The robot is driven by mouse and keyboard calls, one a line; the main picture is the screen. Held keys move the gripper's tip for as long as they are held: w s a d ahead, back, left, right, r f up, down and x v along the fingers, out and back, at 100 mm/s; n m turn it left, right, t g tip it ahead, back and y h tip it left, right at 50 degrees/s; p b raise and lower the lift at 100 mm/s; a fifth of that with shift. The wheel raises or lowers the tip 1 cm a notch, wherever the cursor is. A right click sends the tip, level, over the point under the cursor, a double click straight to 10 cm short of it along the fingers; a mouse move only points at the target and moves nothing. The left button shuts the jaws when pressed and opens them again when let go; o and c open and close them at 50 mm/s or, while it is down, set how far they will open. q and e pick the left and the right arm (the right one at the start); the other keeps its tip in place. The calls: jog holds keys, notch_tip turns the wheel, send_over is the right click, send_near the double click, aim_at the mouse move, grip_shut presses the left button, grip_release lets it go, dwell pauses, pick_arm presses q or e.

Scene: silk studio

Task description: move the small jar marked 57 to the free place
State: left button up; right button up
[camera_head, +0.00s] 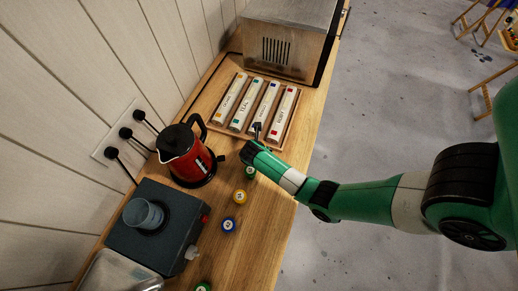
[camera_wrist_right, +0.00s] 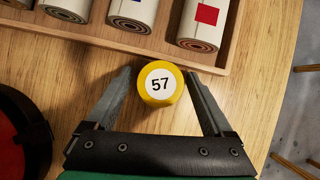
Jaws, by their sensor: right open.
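The small jar marked 57 (camera_wrist_right: 160,84) has a yellow rim and a white top, and stands upright on the wooden counter in the right wrist view. My right gripper (camera_wrist_right: 160,95) is open, with one finger on either side of the jar. A gap shows between the jar and each finger. In the head view my right gripper (camera_head: 256,130) is at the near edge of a wooden tray, and I cannot make out the jar there. A separate yellow jar (camera_head: 239,195), a green jar (camera_head: 249,172) and a blue jar (camera_head: 228,224) stand nearer. My left gripper is not in view.
The wooden tray (camera_wrist_right: 120,46) holds several labelled rolls just beyond the jar. A red kettle (camera_head: 186,157) stands left of the jars. A dark grey device (camera_head: 150,235) and another green jar (camera_head: 203,287) are nearer. A metal box (camera_head: 285,45) stands at the back.

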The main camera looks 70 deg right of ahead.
jog(key=p+v, duration=0.1)
jog(key=v, duration=1.1)
jog(key=shift+d+r, duration=0.1)
